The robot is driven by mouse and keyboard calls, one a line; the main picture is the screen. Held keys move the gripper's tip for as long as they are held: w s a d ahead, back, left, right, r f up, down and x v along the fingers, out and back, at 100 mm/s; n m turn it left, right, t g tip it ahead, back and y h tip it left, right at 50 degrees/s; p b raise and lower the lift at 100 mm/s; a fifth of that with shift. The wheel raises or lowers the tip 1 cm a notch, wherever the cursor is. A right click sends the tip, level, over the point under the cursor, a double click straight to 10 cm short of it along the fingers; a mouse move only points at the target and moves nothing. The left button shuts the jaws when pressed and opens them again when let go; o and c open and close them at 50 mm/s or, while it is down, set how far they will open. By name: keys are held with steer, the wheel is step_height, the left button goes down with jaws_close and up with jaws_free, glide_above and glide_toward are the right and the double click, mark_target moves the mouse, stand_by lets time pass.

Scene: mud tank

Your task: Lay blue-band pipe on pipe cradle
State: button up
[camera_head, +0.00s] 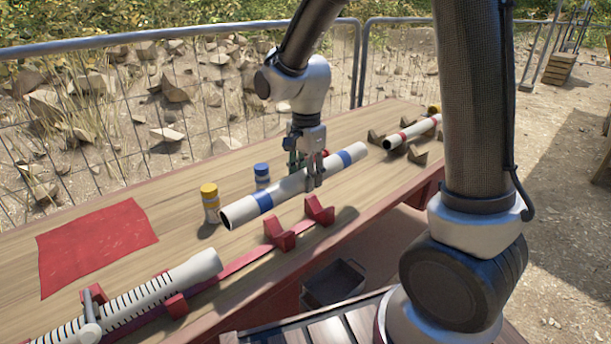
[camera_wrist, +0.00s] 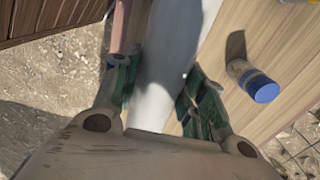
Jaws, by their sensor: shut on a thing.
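The blue-band pipe (camera_head: 236,212) is white with a blue band near each end, and its near left end is open. My gripper (camera_head: 309,178) is shut on the pipe near its middle, between the two bands. The wrist view shows the pipe (camera_wrist: 170,60) running between my green fingers (camera_wrist: 158,95). The pipe appears held above the table, behind and above a red cradle (camera_head: 282,236) with two V-shaped supports. These supports look empty.
A yellow-capped jar (camera_head: 210,203) and a blue-capped jar (camera_head: 262,174) stand behind the pipe; the blue one shows in the wrist view (camera_wrist: 252,82). A red cloth (camera_head: 95,243) lies at left. A black-marked white pipe (camera_head: 150,298) lies front left. A wire fence (camera_head: 190,110) runs behind.

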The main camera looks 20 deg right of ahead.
steer(key=shift+a, duration=0.1)
steer(key=shift+f, duration=0.15)
steer(key=shift+m, duration=0.3)
steer(key=shift+f, duration=4.15)
steer(key=shift+f, duration=0.45)
steer(key=o, duration=1.3)
